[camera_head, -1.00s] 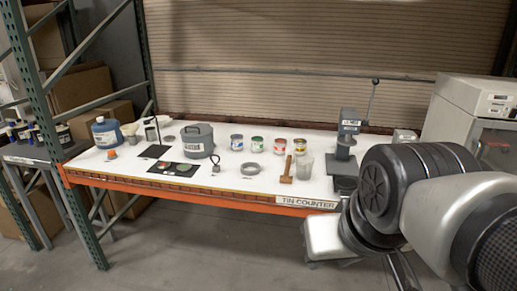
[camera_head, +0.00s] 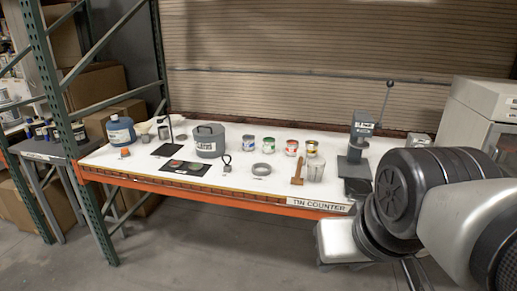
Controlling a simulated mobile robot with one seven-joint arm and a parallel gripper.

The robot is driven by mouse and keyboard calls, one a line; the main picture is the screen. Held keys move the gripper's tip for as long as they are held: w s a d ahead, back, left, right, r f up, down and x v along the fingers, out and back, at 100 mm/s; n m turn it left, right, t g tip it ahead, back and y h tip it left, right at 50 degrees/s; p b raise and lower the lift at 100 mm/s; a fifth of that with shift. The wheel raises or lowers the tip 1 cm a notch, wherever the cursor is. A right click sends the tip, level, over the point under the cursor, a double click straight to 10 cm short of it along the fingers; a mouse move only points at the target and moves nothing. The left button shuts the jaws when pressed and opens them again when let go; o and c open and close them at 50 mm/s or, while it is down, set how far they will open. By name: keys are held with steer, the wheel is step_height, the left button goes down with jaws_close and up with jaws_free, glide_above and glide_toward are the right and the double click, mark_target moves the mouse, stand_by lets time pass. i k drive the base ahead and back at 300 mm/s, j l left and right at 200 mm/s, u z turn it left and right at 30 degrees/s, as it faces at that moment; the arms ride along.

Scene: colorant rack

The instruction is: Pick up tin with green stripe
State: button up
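The tin with the green stripe (camera_head: 268,146) stands upright on the white counter. It is in a row of small tins, between a tin with a blue label (camera_head: 248,143) on its left and a tin with a red label (camera_head: 291,149) on its right. A tin with a yellow label (camera_head: 312,149) stands at the row's right end. My arm fills the lower right of the picture, and my gripper is not in view. Nothing blocks the view of the green-striped tin.
The counter (camera_head: 225,177) has an orange front edge. A grey ring (camera_head: 262,170), a wooden mallet (camera_head: 298,172) and a clear cup (camera_head: 316,171) lie in front of the tins. A grey pot (camera_head: 208,141) stands left of them, and a lever press (camera_head: 360,143) right.

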mark_target(269, 145)
steer(key=i+j+z, duration=0.5)
steer(key=i+j, duration=1.4)
steer(key=i, duration=0.05)
